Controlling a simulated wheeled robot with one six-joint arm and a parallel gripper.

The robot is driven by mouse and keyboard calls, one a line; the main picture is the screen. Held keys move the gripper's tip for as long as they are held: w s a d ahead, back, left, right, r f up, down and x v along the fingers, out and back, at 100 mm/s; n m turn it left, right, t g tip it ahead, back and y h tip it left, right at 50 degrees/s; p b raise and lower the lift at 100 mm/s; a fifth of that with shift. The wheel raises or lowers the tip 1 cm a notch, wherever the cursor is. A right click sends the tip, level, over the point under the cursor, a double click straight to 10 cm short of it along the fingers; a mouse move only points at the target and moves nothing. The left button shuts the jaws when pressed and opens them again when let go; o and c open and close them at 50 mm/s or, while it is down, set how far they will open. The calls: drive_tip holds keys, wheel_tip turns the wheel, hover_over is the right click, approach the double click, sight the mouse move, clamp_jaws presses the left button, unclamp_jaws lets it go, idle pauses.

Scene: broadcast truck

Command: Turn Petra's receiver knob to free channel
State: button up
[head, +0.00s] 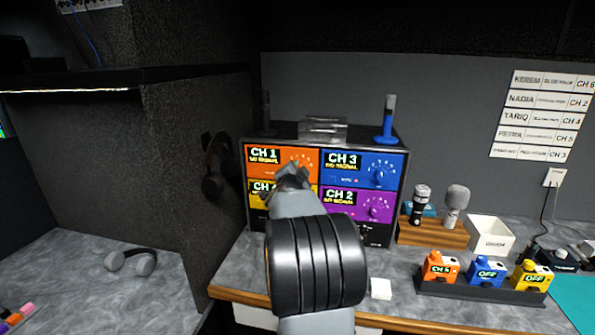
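The receiver rack (376,235) stands on the counter with a grid of coloured panels. The orange receiver (263,157) at top left reads CH 1, the blue receiver (342,177) CH 3, and the purple receiver (339,204) CH 2. The yellow receiver (257,196) is mostly hidden behind my arm; its display is partly covered. The blue knob (380,175) and purple knob (375,208) show clearly. My gripper (291,174) is in front of the rack at the lower part of the orange panel, covering its knob area. Contact and finger opening cannot be made out.
A wall list (541,115) has names with channels; PETRA's row seems to read CH 5. Orange (440,268), blue (486,271) and yellow (532,275) packs stand in a dark holder at right. Microphones (421,202) stand on a wooden block beside the rack.

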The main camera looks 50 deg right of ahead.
drive_tip(key=shift+f, duration=0.1)
idle(0.4)
drive_tip(key=o, duration=0.9)
drive_tip(key=b+v, duration=0.1)
drive_tip(key=v, duration=1.2)
drive_tip(key=shift+s+a, duration=0.25)
drive_tip(key=shift+a, duration=0.1)
drive_tip(key=shift+w, duration=0.1)
